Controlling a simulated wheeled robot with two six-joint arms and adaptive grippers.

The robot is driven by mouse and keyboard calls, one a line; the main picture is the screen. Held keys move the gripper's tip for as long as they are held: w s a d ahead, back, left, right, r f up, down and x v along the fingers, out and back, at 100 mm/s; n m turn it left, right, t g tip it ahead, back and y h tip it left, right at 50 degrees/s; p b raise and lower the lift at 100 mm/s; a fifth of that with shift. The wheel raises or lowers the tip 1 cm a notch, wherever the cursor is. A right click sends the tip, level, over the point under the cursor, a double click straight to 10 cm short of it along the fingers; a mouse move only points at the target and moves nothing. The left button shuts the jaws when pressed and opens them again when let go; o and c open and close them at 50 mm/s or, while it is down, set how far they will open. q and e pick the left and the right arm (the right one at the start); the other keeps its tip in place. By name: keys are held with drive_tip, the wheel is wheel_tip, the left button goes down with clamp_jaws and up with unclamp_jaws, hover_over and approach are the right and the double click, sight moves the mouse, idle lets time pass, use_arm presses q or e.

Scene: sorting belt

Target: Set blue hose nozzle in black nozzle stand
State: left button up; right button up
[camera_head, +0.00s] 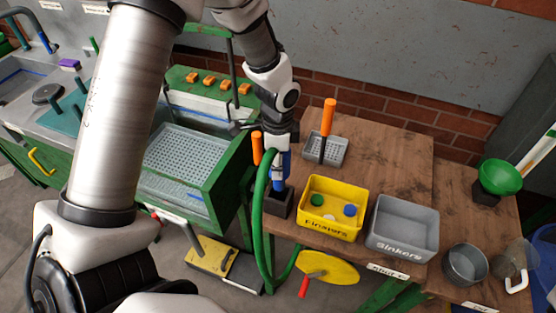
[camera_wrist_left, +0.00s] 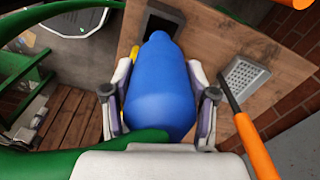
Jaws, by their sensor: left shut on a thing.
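My left gripper (camera_head: 280,158) is shut on the blue hose nozzle (camera_head: 281,178). In the left wrist view the nozzle (camera_wrist_left: 160,88) lies between the two fingers (camera_wrist_left: 160,105), its narrow tip pointing away. The green hose (camera_head: 262,215) hangs from the nozzle over the table's edge. The black nozzle stand (camera_head: 278,205) is on the table directly below the nozzle. In the wrist view the tip overlaps the near part of the stand (camera_wrist_left: 151,24), and its dark opening shows beyond. I cannot tell whether the tip touches the stand. My right gripper is not in view.
A yellow bin (camera_head: 331,230) holding a few small pieces and a grey bin (camera_head: 403,250) stand right of the stand. Behind is a grey tray (camera_head: 338,154) with an orange-handled tool (camera_head: 328,118). A green-framed sink (camera_head: 188,160) is at left. Bare table lies at the back right.

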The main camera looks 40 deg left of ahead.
use_arm(q)
drive_tip(key=shift+w+p, duration=0.1)
drive_tip(key=shift+p, duration=0.2)
drive_tip(key=shift+f, duration=0.1)
drive_tip(key=shift+f+b, duration=0.95)
drive_tip(key=shift+f, duration=0.75)
drive_tip(key=shift+f+b, duration=0.85)
drive_tip(key=shift+f, duration=0.5)
drive_tip(key=shift+f+b, duration=0.35)
drive_tip(key=shift+f, duration=0.4)
